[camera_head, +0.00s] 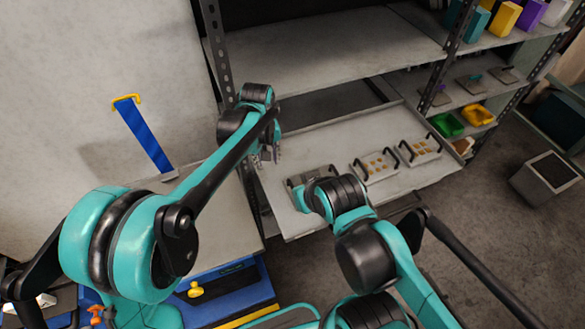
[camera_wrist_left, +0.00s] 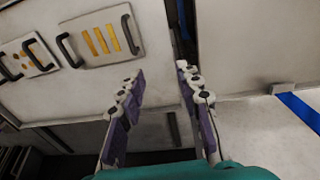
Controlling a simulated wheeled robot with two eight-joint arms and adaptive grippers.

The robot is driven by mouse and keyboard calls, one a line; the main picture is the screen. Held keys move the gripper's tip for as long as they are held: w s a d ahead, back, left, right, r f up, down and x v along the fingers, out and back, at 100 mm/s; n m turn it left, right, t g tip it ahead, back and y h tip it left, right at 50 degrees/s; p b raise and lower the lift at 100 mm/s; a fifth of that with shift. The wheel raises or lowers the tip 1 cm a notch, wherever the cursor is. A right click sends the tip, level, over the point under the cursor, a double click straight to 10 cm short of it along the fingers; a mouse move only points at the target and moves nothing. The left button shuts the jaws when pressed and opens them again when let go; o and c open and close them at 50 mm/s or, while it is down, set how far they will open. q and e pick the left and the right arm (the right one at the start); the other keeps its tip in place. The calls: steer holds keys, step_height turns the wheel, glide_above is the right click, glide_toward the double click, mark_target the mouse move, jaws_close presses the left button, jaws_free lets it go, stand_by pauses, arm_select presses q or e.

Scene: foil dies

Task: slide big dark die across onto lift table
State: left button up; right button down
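A dark grey die (camera_head: 314,176) with a black handle at its left lies at the left end of the pulled-out shelf (camera_head: 290,145); my right wrist hides part of it. The lift table's light top (camera_head: 222,215) lies left of that shelf, over a blue base. My left gripper (camera_head: 268,155) points down near the shelf's left edge, left of and apart from the dark die. In the left wrist view its two purple-padded fingers (camera_wrist_left: 159,72) are apart with nothing between them. My right gripper's fingers are hidden behind its wrist at the die.
Two pale dies, a middle one (camera_head: 374,166) and a right one (camera_head: 420,150), lie on the same shelf with black handles and gold pieces. A dark rack post (camera_head: 216,45) rises near my left arm. A grey bin (camera_head: 547,178) stands on the floor at right.

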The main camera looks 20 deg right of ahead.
arm_select(q)
steer(key=g, duration=0.1)
glide_above(293, 186)
step_height(293, 186, down, 7)
steer(key=shift+y, duration=0.3)
step_height(293, 186, down, 12)
steer(key=b, duration=0.7)
steer(key=shift+a+r+b, duration=0.1)
steer(key=shift+b, duration=0.3)
steer(key=shift+r, duration=0.1)
jaws_close()
